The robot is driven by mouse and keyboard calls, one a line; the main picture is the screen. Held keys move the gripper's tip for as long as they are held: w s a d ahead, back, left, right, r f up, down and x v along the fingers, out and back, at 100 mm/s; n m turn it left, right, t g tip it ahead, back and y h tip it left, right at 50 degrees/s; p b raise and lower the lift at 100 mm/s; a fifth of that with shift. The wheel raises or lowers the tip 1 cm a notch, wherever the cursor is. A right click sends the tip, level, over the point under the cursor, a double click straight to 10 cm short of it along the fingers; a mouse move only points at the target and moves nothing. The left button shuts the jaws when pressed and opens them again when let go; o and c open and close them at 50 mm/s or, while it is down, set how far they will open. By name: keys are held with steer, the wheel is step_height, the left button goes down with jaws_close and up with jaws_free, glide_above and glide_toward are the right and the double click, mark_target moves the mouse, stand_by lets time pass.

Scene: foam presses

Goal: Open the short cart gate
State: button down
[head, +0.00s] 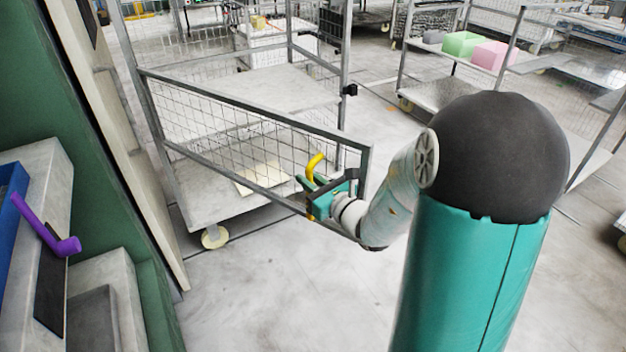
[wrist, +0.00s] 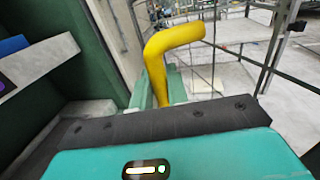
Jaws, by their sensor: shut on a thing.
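The short cart gate (head: 230,105) is a grey framed wire-mesh panel on the near side of a cart. Its left end meets the cart's left post, and its right end stands swung out towards me, apart from the cart's right post. A yellow handle (head: 314,166) is fixed near the gate's right end. My gripper (head: 313,190) is at this handle, shut on it. In the wrist view the yellow handle (wrist: 166,65) rises bent between the fingers, and its lower end is hidden behind my gripper's body.
The cart's deck (head: 215,195) holds a flat pale sheet. A black latch (head: 350,90) sits on the right post. A green machine with a purple handle (head: 50,230) stands at left. Another cart with green and pink blocks (head: 462,43) is at right. Floor in front is clear.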

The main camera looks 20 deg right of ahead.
steer(key=shift+r, duration=0.1)
steer(key=c, duration=1.4)
jaws_free()
steer(key=shift+w, duration=0.1)
steer(key=shift+c, duration=0.2)
steer(key=shift+d, duration=0.1)
